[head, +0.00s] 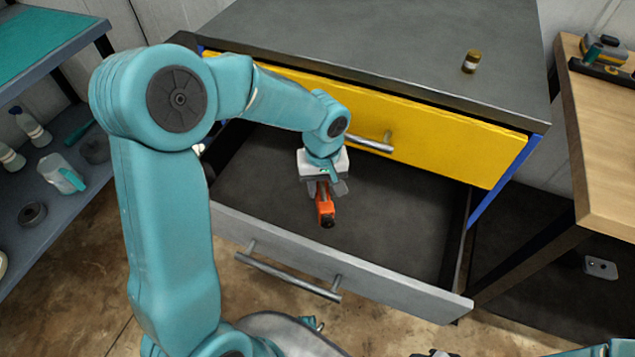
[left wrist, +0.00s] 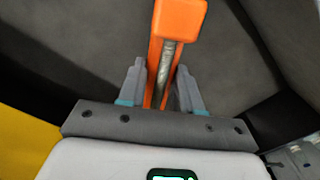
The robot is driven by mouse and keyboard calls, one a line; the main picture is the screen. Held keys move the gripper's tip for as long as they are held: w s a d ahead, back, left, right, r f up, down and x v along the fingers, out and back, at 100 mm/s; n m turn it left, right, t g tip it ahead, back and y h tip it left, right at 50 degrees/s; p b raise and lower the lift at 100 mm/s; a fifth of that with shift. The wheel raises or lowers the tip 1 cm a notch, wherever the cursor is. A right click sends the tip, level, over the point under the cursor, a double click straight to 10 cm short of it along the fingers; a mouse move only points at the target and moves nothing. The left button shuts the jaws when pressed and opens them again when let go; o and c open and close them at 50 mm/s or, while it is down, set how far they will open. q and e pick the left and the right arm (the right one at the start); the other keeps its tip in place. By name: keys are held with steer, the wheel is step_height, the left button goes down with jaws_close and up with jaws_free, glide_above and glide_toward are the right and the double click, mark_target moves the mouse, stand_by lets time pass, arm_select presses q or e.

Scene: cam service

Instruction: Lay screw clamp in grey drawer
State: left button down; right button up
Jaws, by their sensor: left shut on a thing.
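The screw clamp (head: 325,208) is orange with a dark end, and in the left wrist view its orange frame and metal screw (left wrist: 168,62) show between the fingers. My left gripper (head: 323,187) is shut on the clamp and holds it over the open grey drawer (head: 385,277). The gripper also shows in the left wrist view (left wrist: 160,90). The drawer is pulled out and its dark floor looks empty apart from the clamp above it. I cannot tell whether the clamp touches the floor. My right gripper cannot be made out at the bottom edge of the head view.
A shut yellow drawer (head: 440,130) sits above the grey one, under a dark cabinet top (head: 390,50) with a small jar (head: 471,61). A shelf (head: 60,165) with bottles and a jug stands left. A wooden bench (head: 605,140) stands right.

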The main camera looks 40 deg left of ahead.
arm_select(q)
steer(key=shift+w+f+b, duration=0.1)
steer(key=shift+f+b, duration=2.6)
steer(key=shift+f, duration=1.3)
steer(key=c, duration=0.7)
jaws_free()
step_height(320, 180, up, 16)
steer(key=p, duration=0.3)
steer(key=shift+r+p, duration=0.2)
steer(key=shift+p, duration=0.1)
